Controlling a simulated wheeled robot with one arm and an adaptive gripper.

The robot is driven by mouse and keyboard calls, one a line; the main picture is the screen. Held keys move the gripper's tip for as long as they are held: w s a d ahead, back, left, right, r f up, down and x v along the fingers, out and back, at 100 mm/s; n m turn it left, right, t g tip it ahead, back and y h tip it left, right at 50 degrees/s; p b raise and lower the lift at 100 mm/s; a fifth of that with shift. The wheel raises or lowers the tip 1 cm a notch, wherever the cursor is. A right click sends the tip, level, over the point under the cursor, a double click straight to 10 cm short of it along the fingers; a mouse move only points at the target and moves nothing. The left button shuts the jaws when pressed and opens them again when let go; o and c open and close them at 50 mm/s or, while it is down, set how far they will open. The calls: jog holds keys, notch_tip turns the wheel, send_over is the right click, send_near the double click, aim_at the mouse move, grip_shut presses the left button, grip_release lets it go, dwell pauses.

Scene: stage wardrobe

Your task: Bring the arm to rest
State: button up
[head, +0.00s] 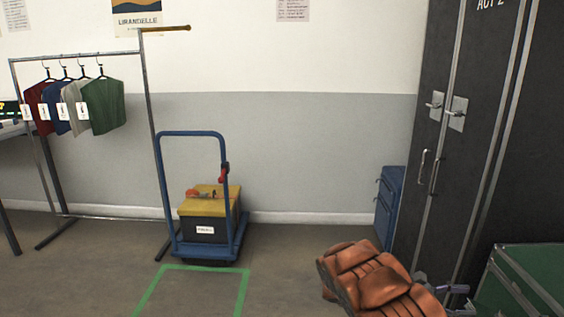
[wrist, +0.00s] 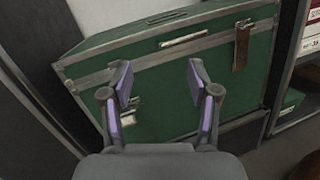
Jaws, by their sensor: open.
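My gripper (wrist: 160,80) is open and empty in the wrist view, its two purple-padded fingers spread apart. Beyond them is a green trunk (wrist: 180,70) with metal edging, a latch and a brown strap. I cannot tell the exact gap between the fingertips and the trunk. In the head view, my orange-brown arm (head: 375,280) shows at the bottom right, with a small part of my gripper (head: 455,289) beside the green trunk (head: 530,275). Most of my gripper is hidden there.
A tall dark cabinet (head: 440,130) stands at the right, with a blue drawer unit (head: 390,205) beside it. A blue trolley (head: 191,134) carries a dark yellow-lidded box (head: 205,229). A clothes rack (head: 149,100) is at the left. The floor inside a green taped outline (head: 205,267) is clear.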

jog(key=s+a+r+m+g+y+p, duration=0.1)
jog(key=s+a+r+m+y+p, duration=0.3)
jog(key=s+r, duration=0.45)
jog(key=s+a+r+m+g+y+p, duration=0.1)
jog(key=s+a+r+m+y+p, duration=0.1)
jog(key=s+r+m+y+p, duration=0.5)
jog(key=s+a+r+t+y+p, duration=0.3)
jog(key=s+a+r+p, duration=0.3)
jog(key=a, duration=0.6)
jog(key=s+a+r+t+y+p, duration=0.4)
jog(key=s+a+r+p, duration=0.2)
jog(key=a, duration=0.6)
notch_tip(320, 180, up, 2)
jog(key=shift+s+t, duration=0.3)
jog(key=shift+s, duration=0.7)
